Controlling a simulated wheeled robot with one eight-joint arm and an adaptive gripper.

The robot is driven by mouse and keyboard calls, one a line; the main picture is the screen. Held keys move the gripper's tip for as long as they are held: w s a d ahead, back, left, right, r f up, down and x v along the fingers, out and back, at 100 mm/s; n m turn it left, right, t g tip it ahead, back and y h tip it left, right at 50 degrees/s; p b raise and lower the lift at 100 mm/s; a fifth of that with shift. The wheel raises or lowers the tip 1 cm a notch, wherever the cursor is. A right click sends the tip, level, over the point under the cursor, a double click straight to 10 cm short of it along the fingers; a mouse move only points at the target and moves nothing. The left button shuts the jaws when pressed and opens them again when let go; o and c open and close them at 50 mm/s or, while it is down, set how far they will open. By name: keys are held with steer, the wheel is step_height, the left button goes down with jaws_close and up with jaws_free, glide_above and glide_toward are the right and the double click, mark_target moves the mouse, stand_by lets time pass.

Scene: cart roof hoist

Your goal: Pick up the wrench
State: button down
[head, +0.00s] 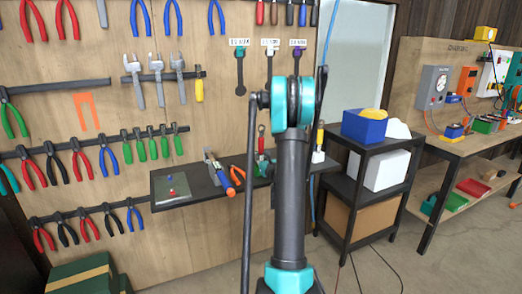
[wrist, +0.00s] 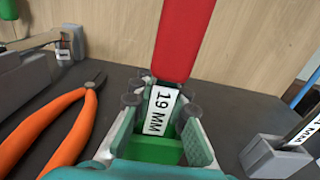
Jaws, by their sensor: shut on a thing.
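The wrench (wrist: 184,40) shows in the wrist view as a flat red piece standing up, with a white "19 MM" label at its lower end. My gripper (wrist: 160,106) is shut on it, with its teal fingers on either side of the label. In the head view my arm hides most of the gripper, and a small red part of what looks like the wrench (head: 261,143) shows just left of the arm, over the dark shelf.
Orange-handled pliers (wrist: 62,130) lie on the dark shelf (wrist: 225,105) left of the gripper. A grey holder (wrist: 272,158) with a labelled tool stands close on the right. A wooden tool panel (head: 220,115) rises behind. A black cart (head: 365,185) stands to the right.

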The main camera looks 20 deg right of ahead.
step_height(320, 180, up, 20)
stand_by(0.9)
stand_by(0.5)
